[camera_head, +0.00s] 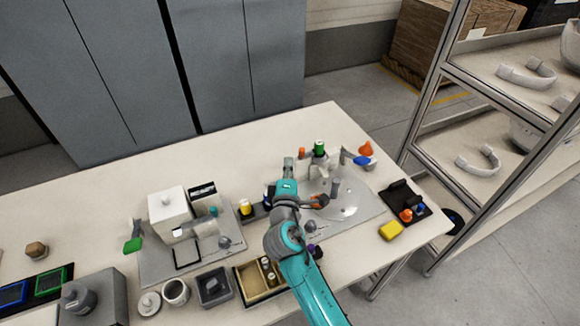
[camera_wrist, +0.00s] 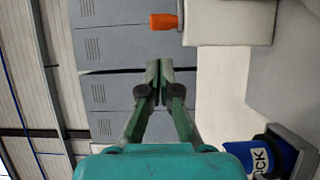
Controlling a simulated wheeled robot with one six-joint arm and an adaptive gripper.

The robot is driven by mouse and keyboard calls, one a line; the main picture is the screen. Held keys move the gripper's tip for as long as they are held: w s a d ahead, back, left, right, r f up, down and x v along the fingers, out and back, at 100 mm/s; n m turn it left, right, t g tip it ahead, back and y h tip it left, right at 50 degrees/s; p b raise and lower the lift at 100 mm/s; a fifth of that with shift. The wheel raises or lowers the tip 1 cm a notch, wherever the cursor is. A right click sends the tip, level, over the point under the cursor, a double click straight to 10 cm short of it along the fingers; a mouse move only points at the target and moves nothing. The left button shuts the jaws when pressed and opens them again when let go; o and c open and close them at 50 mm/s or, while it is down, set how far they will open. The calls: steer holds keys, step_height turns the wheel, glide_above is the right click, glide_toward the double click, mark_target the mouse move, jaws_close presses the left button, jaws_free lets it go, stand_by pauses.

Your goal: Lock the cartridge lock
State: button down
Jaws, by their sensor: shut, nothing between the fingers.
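I cannot tell whether the cartridge lock is locked. My gripper (camera_head: 289,162) is at the back middle of the table, left of the white fixture. In the wrist view my gripper (camera_wrist: 158,68) is shut and empty, fingertips together, apart from the blue piece.
An orange knob (camera_wrist: 164,22) on a pale body is beside the fingertips in the wrist view. The white fixture (camera_head: 317,166) has a green-topped part. A yellow piece (camera_head: 245,207) stands left of my arm. A white box (camera_head: 168,212) is farther left. The back-left tabletop is clear.

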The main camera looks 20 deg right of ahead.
steer(key=v, duration=1)
steer(key=shift+a, duration=0.1)
